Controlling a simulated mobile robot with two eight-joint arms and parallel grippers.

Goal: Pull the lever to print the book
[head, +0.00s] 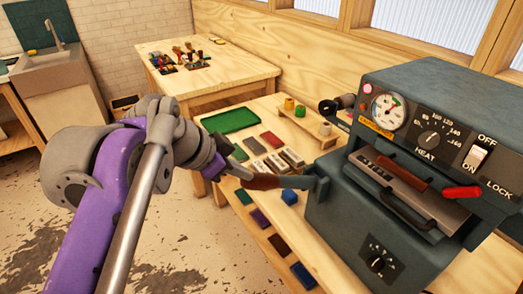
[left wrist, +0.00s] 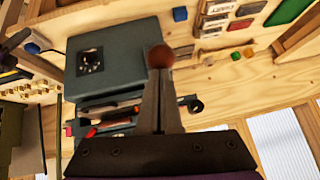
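The dark grey-green press (head: 340,228) stands on the wooden table at the right, with a gauge, a heat dial and an OFF/ON switch. Its lever (head: 264,182) has a brown handle and sticks out leftward from the press's side. My left gripper (head: 243,174) is at the free end of this handle. In the left wrist view the two fingers of my left gripper (left wrist: 160,82) are close together, with the lever's round brown end (left wrist: 160,57) at their tips. The gripper looks shut on the handle; the contact faces are hidden. My right gripper is in neither view.
A green tray (head: 230,120), several small coloured blocks and a little wooden stand (head: 305,122) are on the table behind the lever. Another wooden table (head: 225,72) stands farther back. A sink is at the far left. Open floor lies at the lower left.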

